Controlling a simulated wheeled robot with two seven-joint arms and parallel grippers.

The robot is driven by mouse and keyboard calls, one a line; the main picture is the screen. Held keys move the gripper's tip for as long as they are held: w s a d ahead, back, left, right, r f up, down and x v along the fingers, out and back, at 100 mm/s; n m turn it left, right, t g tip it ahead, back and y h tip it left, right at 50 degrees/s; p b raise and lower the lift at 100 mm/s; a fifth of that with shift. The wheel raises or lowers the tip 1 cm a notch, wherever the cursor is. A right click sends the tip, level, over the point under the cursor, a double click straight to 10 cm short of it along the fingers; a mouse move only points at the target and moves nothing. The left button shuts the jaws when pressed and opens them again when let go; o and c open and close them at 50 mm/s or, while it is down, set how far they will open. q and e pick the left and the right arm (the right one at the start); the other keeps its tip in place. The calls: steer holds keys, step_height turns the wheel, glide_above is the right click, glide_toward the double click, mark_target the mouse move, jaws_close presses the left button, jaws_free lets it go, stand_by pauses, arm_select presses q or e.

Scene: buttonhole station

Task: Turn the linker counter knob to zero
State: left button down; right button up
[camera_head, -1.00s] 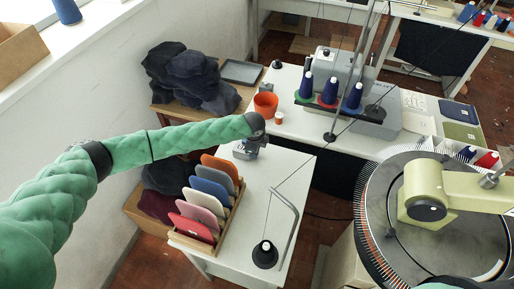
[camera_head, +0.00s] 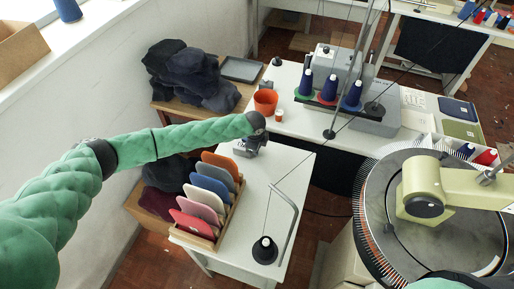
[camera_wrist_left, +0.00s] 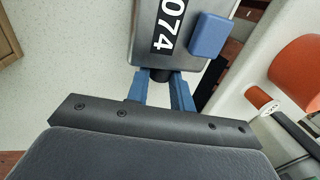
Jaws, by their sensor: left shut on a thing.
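The linker counter shows in the left wrist view as a grey box (camera_wrist_left: 140,40) with a blue button (camera_wrist_left: 211,35) on its face. Its black and white display strip (camera_wrist_left: 168,26) reads 074, turned sideways, close to the top picture edge. A small dark knob (camera_wrist_left: 160,75) sticks out of the box's near side. My left gripper (camera_wrist_left: 161,84) has its two blue fingers on either side of the knob and is shut on it. In the head view my left gripper (camera_head: 249,146) is at the far end of the white table and largely hides the counter. My right gripper is out of view.
A rack of coloured panels (camera_head: 209,187) stands close beside my left arm. The round linking machine (camera_head: 440,210) fills the right.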

arm_select(q)
steer(key=shift+d, duration=0.1)
steer(key=shift+w+d+g+y+b, duration=0.15)
steer(key=shift+g+b, duration=0.1)
steer(key=shift+g, duration=0.25)
steer(key=shift+w+a+g+y+b, duration=0.1)
steer(key=shift+g+y+b, duration=0.1)
steer(key=shift+g, duration=0.3)
steer(key=shift+d+g, duration=0.1)
steer(key=shift+g, duration=0.3)
steer(key=g+b, duration=0.1)
steer(key=g+y+b, duration=0.1)
steer(key=b, duration=0.1)
steer(key=shift+w+g+y, duration=0.25)
steer(key=shift+g, duration=0.15)
steer(key=shift+w+r+g, duration=0.1)
steer(key=shift+g, duration=0.3)
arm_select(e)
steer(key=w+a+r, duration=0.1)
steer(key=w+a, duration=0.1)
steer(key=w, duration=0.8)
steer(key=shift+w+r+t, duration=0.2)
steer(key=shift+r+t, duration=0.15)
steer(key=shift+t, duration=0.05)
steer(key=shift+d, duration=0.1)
arm_select(q)
steer(key=c, duration=1.2)
jaws_free()
